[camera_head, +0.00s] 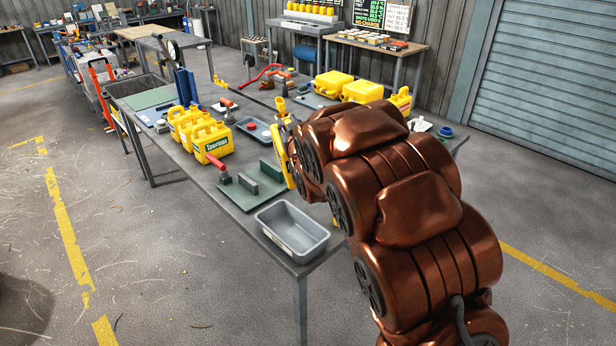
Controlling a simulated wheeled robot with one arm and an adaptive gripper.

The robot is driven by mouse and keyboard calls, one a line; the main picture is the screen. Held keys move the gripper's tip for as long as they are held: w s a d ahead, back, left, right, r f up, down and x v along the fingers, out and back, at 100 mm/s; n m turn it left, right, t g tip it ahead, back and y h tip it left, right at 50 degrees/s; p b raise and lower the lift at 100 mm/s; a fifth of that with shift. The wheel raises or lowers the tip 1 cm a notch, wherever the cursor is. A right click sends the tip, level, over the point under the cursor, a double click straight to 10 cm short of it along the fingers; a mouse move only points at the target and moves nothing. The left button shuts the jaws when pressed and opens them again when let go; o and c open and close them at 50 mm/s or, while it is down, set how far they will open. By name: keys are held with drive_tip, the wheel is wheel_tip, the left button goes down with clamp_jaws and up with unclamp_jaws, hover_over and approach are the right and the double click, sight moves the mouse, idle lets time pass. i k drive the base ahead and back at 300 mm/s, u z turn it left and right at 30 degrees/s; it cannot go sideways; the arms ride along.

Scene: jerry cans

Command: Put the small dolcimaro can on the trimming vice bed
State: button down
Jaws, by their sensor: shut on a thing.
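My gripper (290,135) is at the far end of my copper-coloured arm, over the right part of the workbench; its fingers are mostly hidden by the arm. It is shut on a yellow can (280,163), seen as a narrow strip at its left side; its label cannot be read. A green vice bed (238,197) with two dark upright jaws and a red-handled clamp lies on the bench, left of and close to the held can. No can stands on this bed. Whether the can touches the bench cannot be told.
A grey bin (292,232) stands at the bench's near corner. Yellow cans, one labelled Saurimos (215,142), stand left of the vice bed. A small tray (254,128) lies behind it. More yellow cans (362,91) stand at the back right.

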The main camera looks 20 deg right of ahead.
sight(261, 182)
drive_tip(key=z, duration=1.6)
drive_tip(key=i, duration=3.25)
drive_tip(key=u, duration=4.25)
